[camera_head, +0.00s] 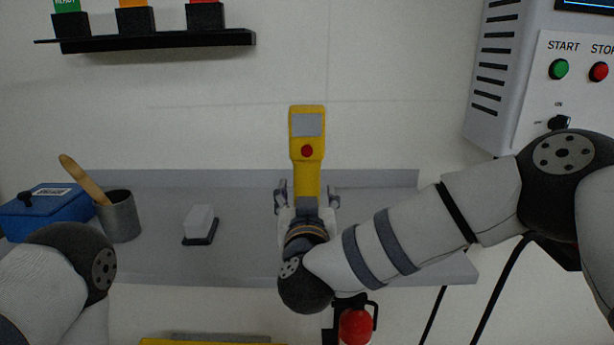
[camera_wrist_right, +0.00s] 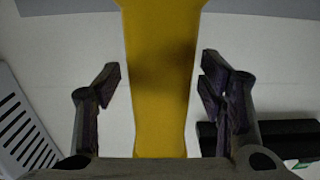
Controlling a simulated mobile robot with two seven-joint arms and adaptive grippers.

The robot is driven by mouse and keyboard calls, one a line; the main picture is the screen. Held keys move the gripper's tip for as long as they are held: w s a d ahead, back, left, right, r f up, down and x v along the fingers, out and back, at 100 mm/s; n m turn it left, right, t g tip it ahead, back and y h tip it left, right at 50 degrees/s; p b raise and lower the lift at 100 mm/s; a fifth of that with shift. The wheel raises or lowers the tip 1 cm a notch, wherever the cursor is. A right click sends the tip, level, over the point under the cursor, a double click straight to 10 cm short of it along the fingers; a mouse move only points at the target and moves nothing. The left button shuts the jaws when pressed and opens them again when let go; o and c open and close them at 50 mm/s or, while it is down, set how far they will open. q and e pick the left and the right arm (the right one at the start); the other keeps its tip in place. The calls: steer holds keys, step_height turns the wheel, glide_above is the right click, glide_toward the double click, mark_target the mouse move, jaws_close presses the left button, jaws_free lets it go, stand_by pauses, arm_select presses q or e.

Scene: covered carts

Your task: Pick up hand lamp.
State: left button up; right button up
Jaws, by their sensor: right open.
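The hand lamp (camera_head: 307,160) is yellow, with a pale grey panel and a red button. It is upright in the middle of the head view, above the grey shelf and in front of the white wall. What holds it up is hidden. My right gripper (camera_head: 307,198) is open around its lower handle, one finger on each side. In the right wrist view the yellow lamp (camera_wrist_right: 160,70) runs between the open fingers, with a gap on both sides. My left arm shows at the lower left, but its gripper is out of view.
On the grey shelf (camera_head: 255,260) stand a blue box (camera_head: 45,215), a grey cup (camera_head: 119,216) with a wooden handle, and a white block on a black base (camera_head: 200,226). A control box (camera_head: 535,80) is at the upper right, a black wall ledge (camera_head: 150,38) at the upper left.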

mark_target(306, 157)
steer(key=shift+r, duration=0.1)
jaws_close()
steer(key=shift+r, duration=0.1)
steer(key=shift+r, duration=0.25)
step_height(306, 157, up, 3)
steer(key=shift+r, duration=0.1)
steer(key=s+r, duration=0.4)
steer(key=shift+r, duration=0.1)
steer(key=s+r, duration=0.5)
steer(key=s, duration=0.5)
